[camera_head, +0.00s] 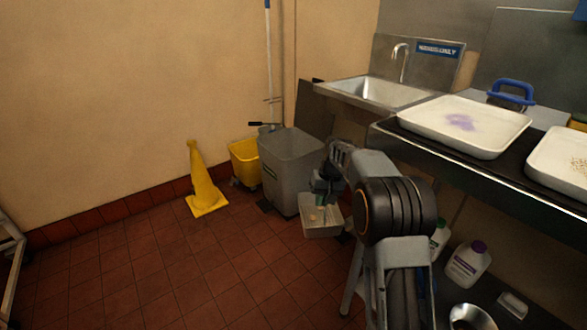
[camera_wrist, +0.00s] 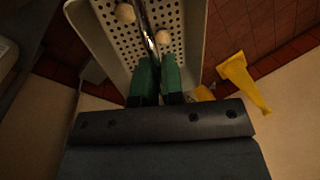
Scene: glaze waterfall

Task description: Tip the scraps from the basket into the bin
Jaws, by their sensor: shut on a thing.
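The scrap basket (camera_head: 322,227) is a small pale metal tray with a perforated floor, and it hangs from my gripper (camera_head: 325,190). In the wrist view, my green fingertips (camera_wrist: 157,70) are closed on a thin metal bar of the basket (camera_wrist: 108,42). Two round pale scraps (camera_wrist: 125,13) (camera_wrist: 163,37) show in it, and small scraps also show in the head view (camera_head: 315,217). The basket looks about level. The open grey bin (camera_head: 285,170) stands on the floor, left of and behind the basket in the picture. The bin's inside bottom is hidden.
A yellow mop bucket (camera_head: 245,165) and a yellow cone (camera_head: 203,190) stand left of the bin. A sink (camera_head: 375,92) and a counter with white trays (camera_head: 465,124) are at right. Bottles (camera_head: 468,263) sit below the counter. The tiled floor at left is clear.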

